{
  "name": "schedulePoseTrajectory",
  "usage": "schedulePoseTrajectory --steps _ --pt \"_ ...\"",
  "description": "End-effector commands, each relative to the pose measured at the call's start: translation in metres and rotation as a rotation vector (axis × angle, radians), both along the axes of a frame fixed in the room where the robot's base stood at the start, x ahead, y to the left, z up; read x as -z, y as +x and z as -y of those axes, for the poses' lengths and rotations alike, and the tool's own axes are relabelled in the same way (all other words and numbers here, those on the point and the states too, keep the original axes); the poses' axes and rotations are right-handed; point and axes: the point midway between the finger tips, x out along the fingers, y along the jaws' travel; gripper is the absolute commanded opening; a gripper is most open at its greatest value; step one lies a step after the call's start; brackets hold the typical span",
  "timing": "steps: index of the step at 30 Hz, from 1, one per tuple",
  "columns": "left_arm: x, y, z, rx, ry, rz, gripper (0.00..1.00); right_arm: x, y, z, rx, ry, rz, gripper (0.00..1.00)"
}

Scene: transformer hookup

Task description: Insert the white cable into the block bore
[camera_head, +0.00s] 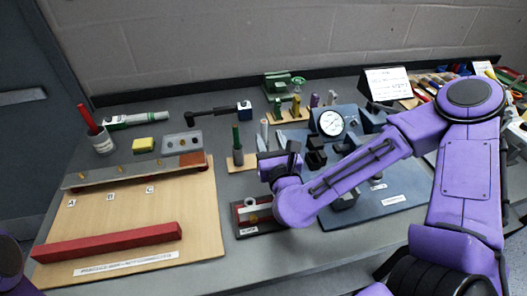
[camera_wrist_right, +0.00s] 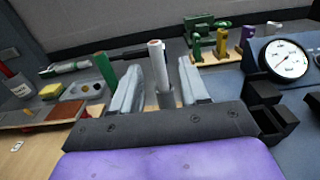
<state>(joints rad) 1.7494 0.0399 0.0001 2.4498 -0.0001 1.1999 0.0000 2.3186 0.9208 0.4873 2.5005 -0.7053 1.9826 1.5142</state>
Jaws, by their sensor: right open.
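The white cable (camera_wrist_right: 155,50) stands upright in the right wrist view, with a copper-coloured ring at its top. My right gripper (camera_wrist_right: 158,85) is open, with one grey finger on each side of the white cable; I cannot tell if either touches it. In the head view the white cable (camera_head: 264,128) shows just above my right gripper (camera_head: 272,150), its lower part hidden. A green cable (camera_head: 236,140) stands left of it, also in the wrist view (camera_wrist_right: 105,70). Black blocks (camera_head: 315,155) sit on the blue panel; I cannot make out a bore. My left gripper is out of view.
A round gauge (camera_head: 331,123) stands on the blue unit at the right. A small tray (camera_head: 240,216) lies below my right wrist. A wooden board (camera_head: 110,225) with a red bar (camera_head: 108,242) fills the left. Coloured terminals (camera_head: 295,105) stand at the back.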

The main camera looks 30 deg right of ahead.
Motion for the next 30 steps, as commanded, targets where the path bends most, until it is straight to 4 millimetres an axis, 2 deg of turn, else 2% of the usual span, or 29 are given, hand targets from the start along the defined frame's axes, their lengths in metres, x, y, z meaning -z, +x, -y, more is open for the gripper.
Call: schedulePoseTrajectory --steps 1,5,9,11,15,22,23,24,27,30 --pt "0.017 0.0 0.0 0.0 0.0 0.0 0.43 0.007 0.002 0.001 -0.001 0.005 0.005 0.44" --pt "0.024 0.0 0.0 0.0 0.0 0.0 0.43 0.002 0.005 0.001 -0.008 0.007 0.002 0.44" --pt "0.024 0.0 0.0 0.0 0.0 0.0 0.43 -0.003 0.022 0.005 -0.008 0.008 0.002 0.44" --pt "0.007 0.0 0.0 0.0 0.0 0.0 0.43 -0.012 0.034 0.007 -0.008 0.004 -0.001 0.44" --pt "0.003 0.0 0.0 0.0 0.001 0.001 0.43 -0.008 0.053 0.011 -0.01 0.005 -0.002 0.44" --pt "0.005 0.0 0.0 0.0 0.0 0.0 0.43 -0.006 0.056 0.012 -0.011 0.007 0.001 0.44" --pt "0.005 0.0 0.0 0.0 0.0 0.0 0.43 -0.006 0.056 0.012 -0.011 0.007 0.001 0.41" --pt "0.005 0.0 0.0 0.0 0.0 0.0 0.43 -0.006 0.056 0.012 -0.011 0.007 0.001 0.28" --pt "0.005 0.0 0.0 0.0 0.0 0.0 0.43 -0.006 0.056 0.012 -0.011 0.007 0.001 0.0" --pt "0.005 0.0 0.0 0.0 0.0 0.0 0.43 -0.006 0.056 0.012 -0.011 0.007 0.001 0.0"
